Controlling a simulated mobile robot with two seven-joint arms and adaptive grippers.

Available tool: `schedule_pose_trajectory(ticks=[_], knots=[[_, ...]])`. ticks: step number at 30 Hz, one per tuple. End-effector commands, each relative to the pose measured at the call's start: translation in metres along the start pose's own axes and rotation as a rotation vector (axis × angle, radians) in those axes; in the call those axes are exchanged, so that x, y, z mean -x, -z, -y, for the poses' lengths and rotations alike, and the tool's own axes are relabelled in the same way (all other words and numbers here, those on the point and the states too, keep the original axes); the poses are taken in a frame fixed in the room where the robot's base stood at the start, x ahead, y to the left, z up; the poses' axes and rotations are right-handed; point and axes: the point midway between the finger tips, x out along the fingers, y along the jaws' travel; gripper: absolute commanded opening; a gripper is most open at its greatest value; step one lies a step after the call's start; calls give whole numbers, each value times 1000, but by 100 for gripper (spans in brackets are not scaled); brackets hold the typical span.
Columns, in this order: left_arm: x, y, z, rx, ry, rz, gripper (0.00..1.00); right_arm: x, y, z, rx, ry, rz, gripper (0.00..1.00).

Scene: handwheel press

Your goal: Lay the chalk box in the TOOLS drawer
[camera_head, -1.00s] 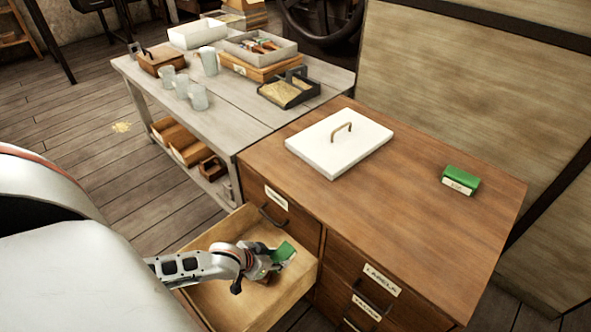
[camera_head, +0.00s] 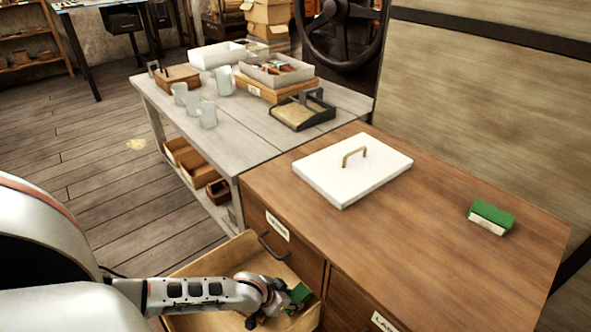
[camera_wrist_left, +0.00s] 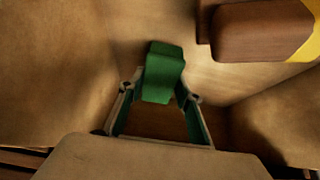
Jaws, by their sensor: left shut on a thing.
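My left gripper (camera_head: 284,299) is inside the open drawer (camera_head: 200,263) of the brown cabinet. It is shut on a green box, likely the chalk box (camera_head: 299,292), which also shows between the fingers in the left wrist view (camera_wrist_left: 164,72). The box is over the drawer's wooden floor; I cannot tell whether it touches it. A second green box (camera_head: 491,215) with a pale label side lies on the cabinet top. My right gripper is not in view.
A white lid-like panel with a handle (camera_head: 352,170) lies on the cabinet top (camera_head: 420,255). A brown wooden object with a yellow part (camera_wrist_left: 262,32) is close by in the left wrist view. A grey bench (camera_head: 250,138) with mugs and trays stands behind.

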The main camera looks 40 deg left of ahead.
Motion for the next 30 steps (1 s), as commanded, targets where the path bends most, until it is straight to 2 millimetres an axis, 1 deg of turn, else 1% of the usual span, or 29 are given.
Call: schedule_pose_trajectory(ticks=[1,9,10,12,14,15,21,26,27,28,30], knots=[[-1,7,0,-1,1,26,3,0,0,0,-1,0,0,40],[-5,10,0,-2,-1,201,3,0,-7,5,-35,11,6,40],[-11,-1,-1,-1,-1,206,3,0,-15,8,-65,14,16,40],[-17,-6,-1,-1,-2,205,3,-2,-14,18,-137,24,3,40],[-18,-6,-1,0,-2,201,3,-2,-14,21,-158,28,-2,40],[-18,-4,-1,0,-1,198,0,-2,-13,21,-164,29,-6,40],[-17,1,0,0,-1,192,0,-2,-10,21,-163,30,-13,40],[-19,-1,0,0,0,193,0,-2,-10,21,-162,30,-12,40],[-19,-1,0,0,0,193,42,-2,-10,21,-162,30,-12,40],[-19,-1,0,0,0,192,50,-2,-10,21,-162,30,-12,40],[-19,-1,0,0,0,192,51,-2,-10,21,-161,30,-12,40]])
